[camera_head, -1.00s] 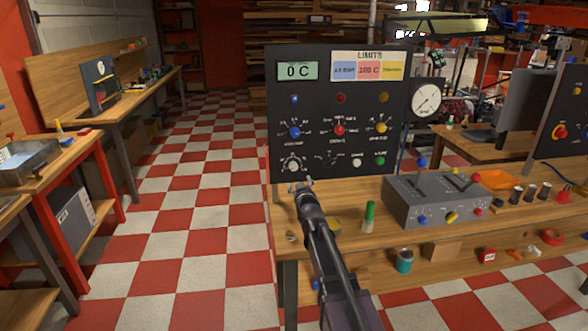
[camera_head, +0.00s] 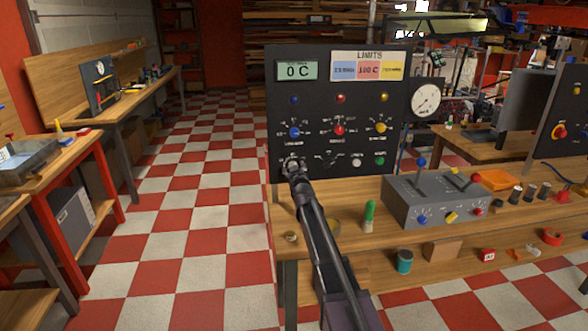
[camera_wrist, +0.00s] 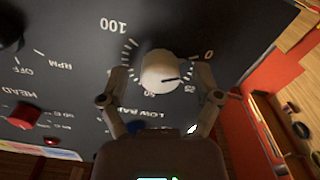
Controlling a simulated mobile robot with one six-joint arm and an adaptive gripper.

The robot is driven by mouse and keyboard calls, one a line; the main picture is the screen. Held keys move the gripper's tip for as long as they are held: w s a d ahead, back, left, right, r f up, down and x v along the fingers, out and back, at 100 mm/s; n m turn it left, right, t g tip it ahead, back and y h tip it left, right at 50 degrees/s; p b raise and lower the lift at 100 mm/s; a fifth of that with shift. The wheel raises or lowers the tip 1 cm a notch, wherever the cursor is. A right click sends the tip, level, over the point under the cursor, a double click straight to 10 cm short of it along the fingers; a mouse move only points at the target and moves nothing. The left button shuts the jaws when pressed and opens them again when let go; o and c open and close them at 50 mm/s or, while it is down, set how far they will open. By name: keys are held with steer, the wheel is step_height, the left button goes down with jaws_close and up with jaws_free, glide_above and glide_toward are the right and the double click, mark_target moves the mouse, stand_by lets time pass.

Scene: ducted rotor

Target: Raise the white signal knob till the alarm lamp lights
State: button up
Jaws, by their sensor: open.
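The white signal knob (camera_wrist: 160,72) sits low on the black control panel (camera_head: 345,60). Its dark pointer line lies between the 0 and 25 marks in the wrist view. My gripper (camera_wrist: 162,75) is open, with one finger on each side of the knob; I cannot tell whether they touch it. In the head view my gripper (camera_head: 294,168) covers most of the knob at the panel's lower left. A blue lamp (camera_head: 294,99), a red lamp (camera_head: 340,98) and a yellow lamp (camera_head: 384,97) form a row, all looking dim. Which is the alarm lamp is unclear.
Blue (camera_head: 294,132), red (camera_head: 339,130) and yellow (camera_head: 381,128) knobs sit above the white one. The display (camera_head: 297,71) reads 0 C. A round gauge (camera_head: 426,100) is right of the panel. A grey lever box (camera_head: 435,205) and green-handled tool (camera_head: 369,215) stand on the bench.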

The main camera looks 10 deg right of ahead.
jaws_close()
stand_by(0.3)
steer(key=shift+m, duration=0.5)
steer(key=m, duration=0.4)
steer(key=shift+m, duration=0.3)
steer(key=m, duration=0.6)
steer(key=shift+w, duration=0.1)
